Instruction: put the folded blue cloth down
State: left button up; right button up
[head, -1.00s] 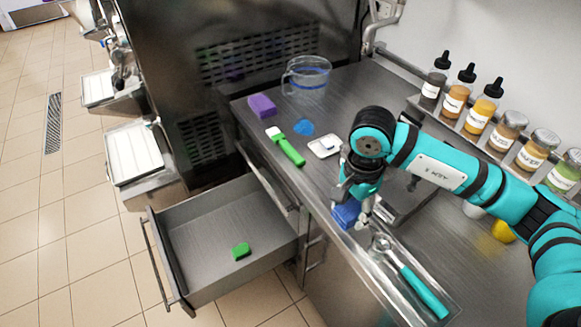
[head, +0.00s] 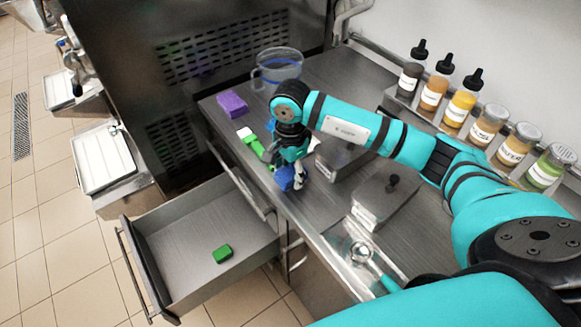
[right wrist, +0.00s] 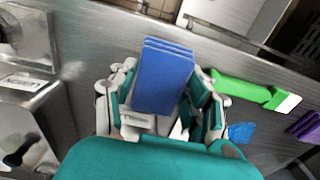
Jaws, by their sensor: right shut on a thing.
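The folded blue cloth (right wrist: 164,76) is between the fingers of my right gripper (head: 290,182), which is shut on it. In the head view the cloth (head: 284,178) shows just below the gripper, near the front edge of the steel counter (head: 330,75). I cannot tell whether its underside touches the counter. In the right wrist view the cloth stands out past the fingertips and shows several stacked layers. My left gripper is not in view.
An open drawer (head: 160,222) holding a green block (head: 222,254) juts out below the counter. Bottles and jars line the back right.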

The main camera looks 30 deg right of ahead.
aim_at(291, 173)
jog(key=shift+w+d, duration=0.3)
jog(key=shift+w, duration=0.25)
jog(key=shift+w+d, duration=0.3)
jog(key=shift+w, duration=0.2)
notch_tip(291, 173, down, 3)
jog(key=shift+f+p, duration=0.15)
jog(key=shift+p, duration=1)
jog(key=shift+w+d+f, duration=0.1)
jog(key=shift+f, duration=0.1)
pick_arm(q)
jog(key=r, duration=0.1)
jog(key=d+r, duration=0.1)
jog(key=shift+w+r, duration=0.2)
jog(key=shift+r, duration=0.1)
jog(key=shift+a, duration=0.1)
pick_arm(e)
jog(key=shift+f, duration=0.1)
jog(key=shift+f+b, duration=0.15)
jog(key=shift+b, duration=0.15)
jog(key=o, duration=0.8)
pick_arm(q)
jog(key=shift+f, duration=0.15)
